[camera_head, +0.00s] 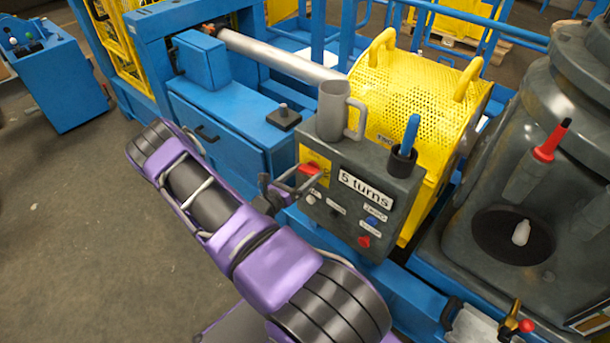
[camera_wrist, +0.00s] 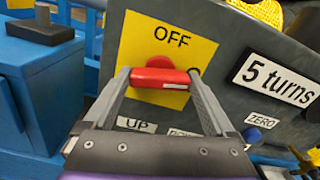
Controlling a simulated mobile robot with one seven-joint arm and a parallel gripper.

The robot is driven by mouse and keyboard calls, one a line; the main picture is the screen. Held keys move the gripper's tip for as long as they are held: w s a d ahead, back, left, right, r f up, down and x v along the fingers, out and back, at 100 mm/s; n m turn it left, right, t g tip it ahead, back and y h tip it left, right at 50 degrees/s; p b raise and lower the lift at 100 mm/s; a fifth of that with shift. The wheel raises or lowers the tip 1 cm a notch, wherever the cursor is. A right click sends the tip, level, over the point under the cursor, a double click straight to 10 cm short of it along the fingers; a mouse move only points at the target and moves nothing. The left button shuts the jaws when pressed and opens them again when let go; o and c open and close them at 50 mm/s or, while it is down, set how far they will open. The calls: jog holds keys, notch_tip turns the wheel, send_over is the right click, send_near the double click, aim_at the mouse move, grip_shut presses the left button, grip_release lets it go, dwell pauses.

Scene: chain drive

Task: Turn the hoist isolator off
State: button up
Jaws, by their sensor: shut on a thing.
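The hoist isolator is a red handle (camera_wrist: 160,77) on a yellow plate (camera_wrist: 184,48) marked OFF, on the front of a dark grey control box (camera_wrist: 237,29). In the wrist view the handle lies about level across the picture. My gripper (camera_wrist: 158,78) is shut on the handle, with one finger at each end of it. In the head view the red handle (camera_head: 309,169) shows at the upper left of the box, with my gripper (camera_head: 291,185) reaching it from the left. Part of the plate is hidden behind the handle and fingers.
A "5 turns" label (camera_head: 366,190), a blue knob (camera_head: 371,220) and a red knob (camera_head: 364,241) are close by on the box. A grey mug (camera_head: 332,112) and a dark cup (camera_head: 402,161) with a blue-handled tool stand on top. A yellow perforated guard (camera_head: 411,99) is behind.

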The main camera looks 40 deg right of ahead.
jog(key=n, duration=0.3)
jog(key=shift+n+b, duration=0.35)
jog(key=shift+n, duration=0.05)
jog(key=n, duration=0.3)
jog(key=shift+n, duration=0.3)
jog(key=n, duration=0.4)
jog(key=shift+w+f, duration=0.1)
jog(key=shift+n, duration=2)
jog(key=o, duration=1.1)
jog(key=shift+c, duration=0.2)
jog(key=s+a, duration=0.1)
jog(key=a, duration=1.6)
jog(key=shift+s+a+b, duration=0.25)
jog(key=shift+s+b, duration=0.05)
